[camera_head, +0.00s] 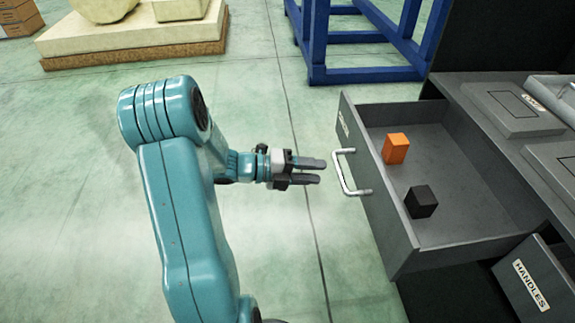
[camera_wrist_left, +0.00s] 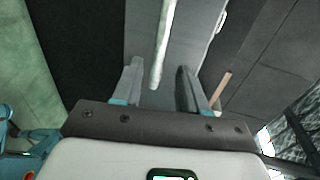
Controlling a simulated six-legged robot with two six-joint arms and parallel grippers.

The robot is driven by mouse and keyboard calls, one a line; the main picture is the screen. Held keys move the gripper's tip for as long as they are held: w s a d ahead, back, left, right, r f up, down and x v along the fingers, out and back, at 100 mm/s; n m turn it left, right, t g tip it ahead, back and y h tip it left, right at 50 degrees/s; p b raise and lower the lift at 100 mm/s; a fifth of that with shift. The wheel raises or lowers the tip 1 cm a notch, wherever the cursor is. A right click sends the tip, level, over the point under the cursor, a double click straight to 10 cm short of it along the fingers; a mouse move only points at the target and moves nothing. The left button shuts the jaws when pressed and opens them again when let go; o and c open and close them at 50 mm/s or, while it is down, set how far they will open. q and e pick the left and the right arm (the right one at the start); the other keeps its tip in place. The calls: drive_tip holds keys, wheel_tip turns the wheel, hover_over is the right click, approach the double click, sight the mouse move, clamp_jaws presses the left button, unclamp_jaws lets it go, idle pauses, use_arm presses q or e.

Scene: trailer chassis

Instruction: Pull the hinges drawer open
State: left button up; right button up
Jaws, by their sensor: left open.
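A grey drawer (camera_head: 405,252) stands pulled out of the dark cabinet. Its front label (camera_head: 343,124) is too oblique to read. An orange block (camera_head: 396,148) and a black block (camera_head: 421,201) lie inside it. A pale bar handle (camera_head: 345,176) is on the drawer front. My left gripper (camera_head: 322,171) is open and empty, its fingers pointing at the handle, with a small gap before the fingertips. In the left wrist view the handle (camera_wrist_left: 162,45) shows between the two fingers (camera_wrist_left: 157,85). My right gripper is not in view.
A drawer labelled HANDLES (camera_head: 529,285) is at the lower right, beneath the open one. Grey cases (camera_head: 515,105) lie on the cabinet top. A blue frame (camera_head: 365,75) stands behind. The green floor (camera_head: 270,260) left of the drawer is clear around my arm.

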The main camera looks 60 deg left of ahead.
use_arm(q)
drive_tip(key=v, duration=0.7)
drive_tip(key=shift+p, duration=0.45)
drive_tip(key=shift+s+a, duration=0.1)
drive_tip(key=shift+s, duration=0.05)
